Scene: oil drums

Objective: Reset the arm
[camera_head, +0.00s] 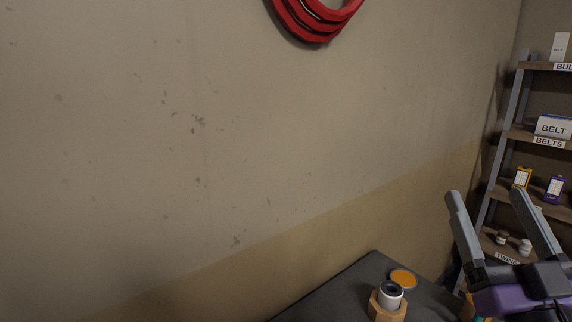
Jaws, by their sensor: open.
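My gripper (491,198) shows at the lower right of the head view. Its two grey fingers point up and stand well apart, with nothing between them. Its purple and black body is cut off by the bottom edge. The gripper is in front of the shelf unit in the picture and to the right of the dark surface. The rest of my arm is out of the frame.
A dark surface (345,299) holds a white cylinder (390,294) in a wooden block (388,309) and an orange disc (403,279). A shelf unit (512,105) with boxes stands at right. Red coils (306,28) hang on the bare wall.

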